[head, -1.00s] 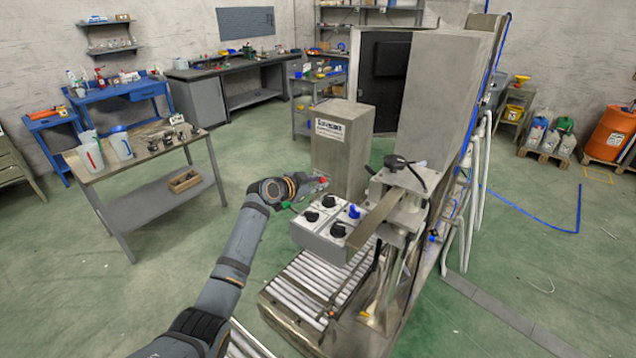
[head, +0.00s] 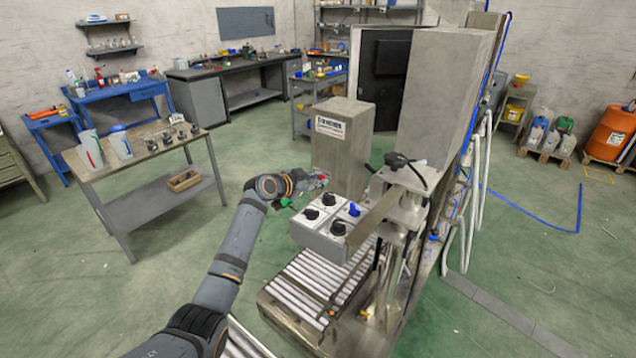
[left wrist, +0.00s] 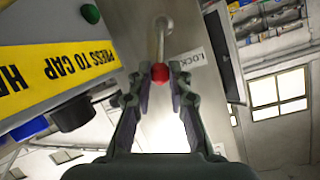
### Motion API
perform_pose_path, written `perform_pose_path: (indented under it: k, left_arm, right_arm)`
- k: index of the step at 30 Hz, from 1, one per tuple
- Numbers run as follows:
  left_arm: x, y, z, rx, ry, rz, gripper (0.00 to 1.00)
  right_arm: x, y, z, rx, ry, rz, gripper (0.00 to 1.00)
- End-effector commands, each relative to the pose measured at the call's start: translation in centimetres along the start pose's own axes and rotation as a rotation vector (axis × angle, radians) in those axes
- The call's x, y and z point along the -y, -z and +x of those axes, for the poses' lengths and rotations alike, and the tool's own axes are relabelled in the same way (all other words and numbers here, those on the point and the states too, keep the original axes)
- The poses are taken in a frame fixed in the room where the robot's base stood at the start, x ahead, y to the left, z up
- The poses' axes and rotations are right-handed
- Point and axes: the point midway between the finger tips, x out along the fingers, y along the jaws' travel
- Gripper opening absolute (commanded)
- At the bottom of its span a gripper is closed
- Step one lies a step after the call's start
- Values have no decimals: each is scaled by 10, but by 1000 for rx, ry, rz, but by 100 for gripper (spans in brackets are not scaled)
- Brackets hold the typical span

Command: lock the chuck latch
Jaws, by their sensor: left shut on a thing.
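The chuck latch shows in the left wrist view as a metal lever (left wrist: 161,38) ending in a red ball knob (left wrist: 160,73). A white label reading LOCK (left wrist: 194,66) sits on the grey metal face to the right of it. My left gripper (left wrist: 159,82) is shut on the red knob, which sits between its fingertips. In the head view my left gripper (head: 318,179) is beside the grey control box, and only a bit of red shows at its tips. The lever is hidden there. My right gripper is not in view.
The control box (head: 322,241) with black and blue knobs stands just below and right of the gripper, above a roller conveyor (head: 318,280). A tall grey housing (head: 342,160) is behind. A yellow PRESS TO CAP label (left wrist: 60,68) is close on the left.

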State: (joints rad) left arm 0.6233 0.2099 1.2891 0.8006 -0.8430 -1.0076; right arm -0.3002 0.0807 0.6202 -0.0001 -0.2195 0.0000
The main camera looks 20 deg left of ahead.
Motion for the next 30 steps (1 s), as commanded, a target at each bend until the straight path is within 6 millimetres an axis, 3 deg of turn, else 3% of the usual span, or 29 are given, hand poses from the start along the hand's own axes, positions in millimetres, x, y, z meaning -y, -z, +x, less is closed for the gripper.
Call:
perform_pose_path:
  k: [21,30]
  left_arm:
    - [30,-22,0,-116,-173,-560,0]
    - [39,-29,1,-160,-241,-773,0]
  right_arm:
    - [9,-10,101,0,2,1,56]
    - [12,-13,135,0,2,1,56]
